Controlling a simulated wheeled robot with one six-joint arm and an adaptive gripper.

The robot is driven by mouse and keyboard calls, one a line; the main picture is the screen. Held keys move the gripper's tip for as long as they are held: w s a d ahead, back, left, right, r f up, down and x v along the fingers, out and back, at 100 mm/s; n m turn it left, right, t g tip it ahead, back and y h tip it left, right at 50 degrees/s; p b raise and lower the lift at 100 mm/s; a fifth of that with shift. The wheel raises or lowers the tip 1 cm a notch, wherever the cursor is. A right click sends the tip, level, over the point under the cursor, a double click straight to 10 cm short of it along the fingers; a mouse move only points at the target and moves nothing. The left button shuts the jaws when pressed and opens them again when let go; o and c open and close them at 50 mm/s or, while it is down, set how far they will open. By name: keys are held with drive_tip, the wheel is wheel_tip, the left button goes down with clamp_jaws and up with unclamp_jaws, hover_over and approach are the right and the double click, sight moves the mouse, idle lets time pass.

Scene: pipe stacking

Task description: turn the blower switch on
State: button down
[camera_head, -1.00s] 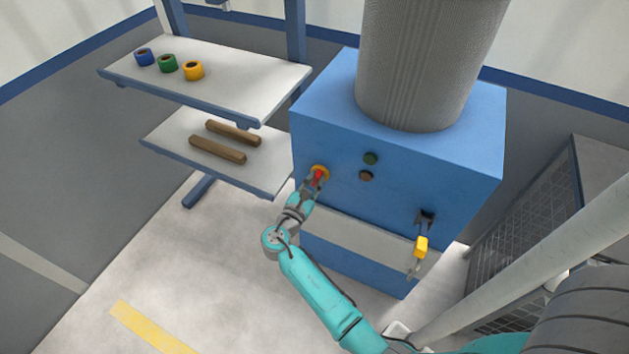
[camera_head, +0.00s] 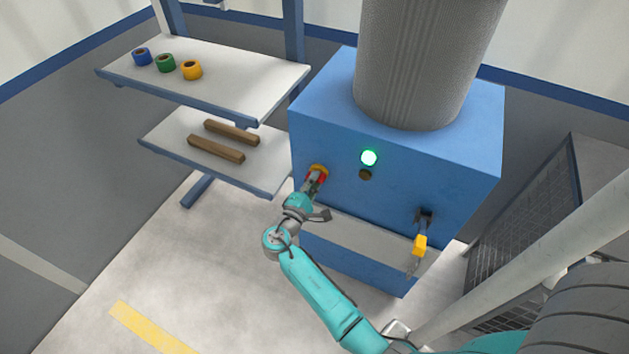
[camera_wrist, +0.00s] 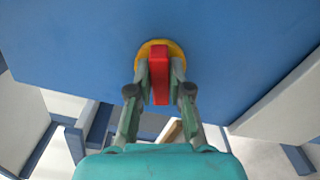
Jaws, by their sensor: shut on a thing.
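The blower switch has a red handle (camera_wrist: 159,80) on a yellow round base (camera_wrist: 160,46), on the front of the blue blower box (camera_head: 400,150). In the head view the yellow base (camera_head: 318,170) shows at the upper left of the box front. My gripper (camera_wrist: 160,88) is shut on the red handle, with one finger on each side of it. In the head view my gripper (camera_head: 313,183) partly hides the handle. A green lamp (camera_head: 369,158) on the box is lit. A dark lamp (camera_head: 366,174) below it is unlit.
A grey ribbed cylinder (camera_head: 420,60) stands on the box. A yellow-handled tool (camera_head: 420,245) hangs at its right front. Left, a shelf (camera_head: 235,95) holds tape rolls (camera_head: 165,63) and a lower one (camera_head: 255,180) holds two brown bars (camera_head: 217,149). A mesh panel (camera_head: 520,230) stands right.

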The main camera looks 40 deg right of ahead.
drive_tip(key=shift+f+m, duration=0.15)
drive_tip(key=shift+m, duration=1.95)
drive_tip(key=c, duration=1.1)
unclamp_jaws()
drive_tip(key=v, duration=1.2)
